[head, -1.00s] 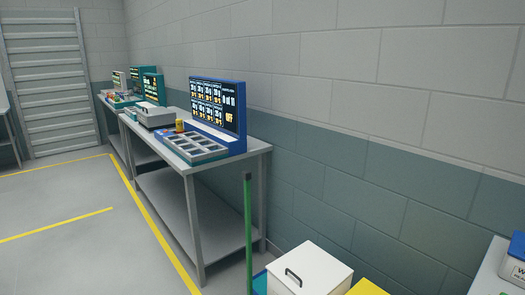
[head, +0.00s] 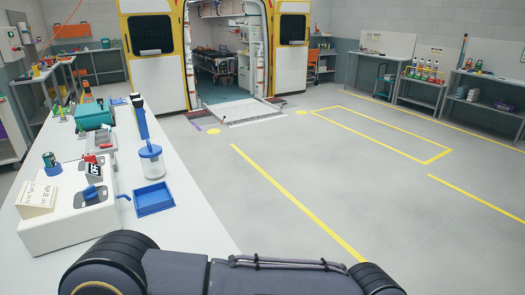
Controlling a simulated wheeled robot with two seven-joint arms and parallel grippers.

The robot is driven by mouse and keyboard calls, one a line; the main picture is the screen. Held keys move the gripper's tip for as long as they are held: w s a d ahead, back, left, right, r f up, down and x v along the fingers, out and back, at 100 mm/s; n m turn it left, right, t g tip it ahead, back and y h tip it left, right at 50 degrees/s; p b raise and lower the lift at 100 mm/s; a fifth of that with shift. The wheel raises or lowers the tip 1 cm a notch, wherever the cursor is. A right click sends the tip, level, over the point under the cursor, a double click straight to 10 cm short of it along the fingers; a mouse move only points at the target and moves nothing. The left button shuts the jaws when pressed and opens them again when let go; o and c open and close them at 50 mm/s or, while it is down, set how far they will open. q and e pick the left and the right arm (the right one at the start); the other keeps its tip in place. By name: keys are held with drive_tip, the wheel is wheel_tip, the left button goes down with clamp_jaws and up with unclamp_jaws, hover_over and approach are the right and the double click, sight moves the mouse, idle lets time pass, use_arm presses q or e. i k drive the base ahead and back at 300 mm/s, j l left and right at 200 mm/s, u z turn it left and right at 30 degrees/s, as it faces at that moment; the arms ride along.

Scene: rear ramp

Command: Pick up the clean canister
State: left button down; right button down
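A white unit (head: 70,222) with an OFF sign (head: 94,172), a card and blue parts stands left of the tray. Neither gripper shows; one dark arm link of mine crosses the bottom of the view.
A teal case (head: 94,116) and a grey device with red parts (head: 101,141) stand farther back on the table. An open ambulance with a ramp (head: 239,112) is at the back. Open floor (head: 300,175) with yellow lines lies right of the table.

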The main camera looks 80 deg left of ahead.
sight(152, 159)
drive_tip(key=u, duration=3.7)
drive_tip(key=l+z, duration=0.15)
drive_tip(key=l, duration=0.15)
drive_tip(key=i+l+z, duration=0.15)
drive_tip(key=l, duration=0.15)
drive_tip(key=i+l+z, duration=0.4)
drive_tip(key=l, duration=0.3)
drive_tip(key=i+l+z, duration=0.4)
drive_tip(key=i+l, duration=0.15)
drive_tip(key=i+u, duration=0.25)
drive_tip(key=i, duration=0.15)
drive_tip(key=i+l+u, duration=0.1)
drive_tip(key=i+u, duration=0.2)
drive_tip(key=i+l+u, duration=0.25)
drive_tip(key=i, duration=0.25)
drive_tip(key=i+j+u, duration=0.15)
drive_tip(key=u, duration=0.35)
drive_tip(key=i+u, duration=0.2)
drive_tip(key=u, duration=0.25)
drive_tip(key=i+u, duration=0.2)
drive_tip(key=u, duration=0.3)
drive_tip(key=i+u, duration=0.2)
drive_tip(key=u, duration=0.3)
drive_tip(key=i+l+u, duration=0.2)
drive_tip(key=u, duration=0.25)
drive_tip(key=i+u, duration=0.3)
drive_tip(key=u, duration=0.15)
drive_tip(key=i+l+u, duration=0.1)
drive_tip(key=i+u, duration=0.2)
drive_tip(key=u, duration=0.15)
